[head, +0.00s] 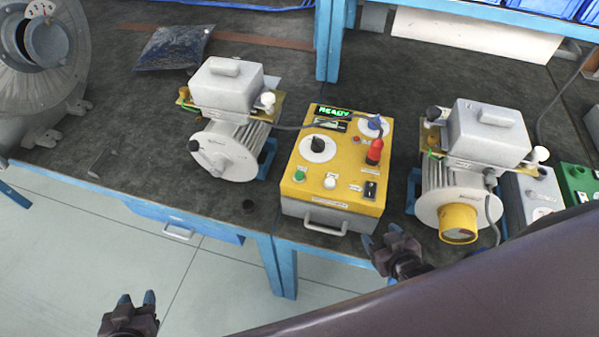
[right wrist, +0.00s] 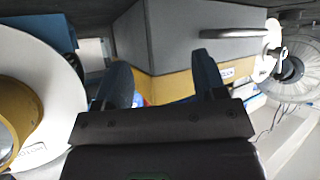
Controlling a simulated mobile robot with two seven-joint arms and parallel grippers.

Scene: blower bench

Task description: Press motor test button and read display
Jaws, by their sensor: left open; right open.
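The yellow-topped test box (head: 292,194) stands at the bench's front edge in the head view. Its display (head: 333,112) is lit green and reads "READY". A green button (head: 300,175) and a white button (head: 330,182) sit near its front; their labels are too small to read. My right gripper (head: 381,238) is open and empty just in front of the box's front right corner, below the top panel. In the right wrist view the open fingers (right wrist: 163,84) point toward the box (right wrist: 190,32). My left gripper (head: 136,298) is open and empty over the floor at lower left.
A motor (head: 225,153) stands left of the box. Another motor (head: 438,190) with a yellow cap (head: 458,222) stands right, close to my right gripper. The box has a front handle (head: 325,228), black knob (head: 318,144), red plug (head: 374,151) and black rocker switch (head: 370,191).

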